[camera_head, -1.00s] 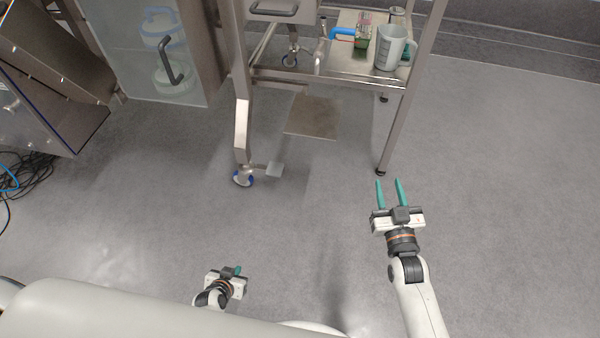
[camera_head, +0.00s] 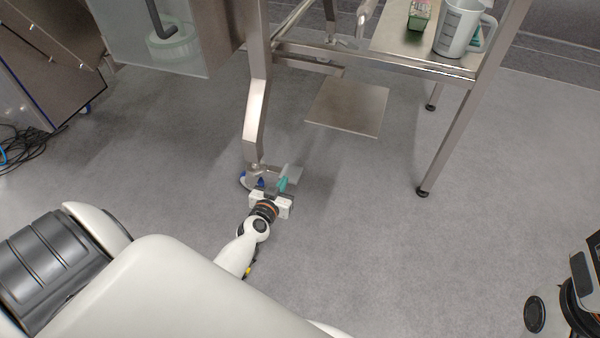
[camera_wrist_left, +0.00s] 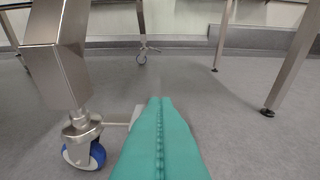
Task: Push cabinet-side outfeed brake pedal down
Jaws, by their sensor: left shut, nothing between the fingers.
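The outfeed brake pedal (camera_head: 293,173) is a small pale plate low at the caster of the frame's near leg. In the left wrist view part of the pedal (camera_wrist_left: 137,114) shows just left of the fingertips; the fingers hide the rest. My left gripper (camera_head: 283,183) is shut and empty, its teal fingers right at the pedal. In the left wrist view the closed fingers (camera_wrist_left: 160,104) point forward beside the blue-rimmed caster (camera_wrist_left: 83,154). I cannot tell whether they touch the pedal. My right gripper's fingers are out of view; only part of that arm shows at the lower right.
The steel leg (camera_head: 257,115) stands just behind and left of the pedal. A flat metal plate (camera_head: 347,105) sits low under the frame. Another leg (camera_head: 446,140) stands to the right. A measuring jug (camera_head: 461,28) is on the shelf. Floor (camera_head: 390,240) at right is clear.

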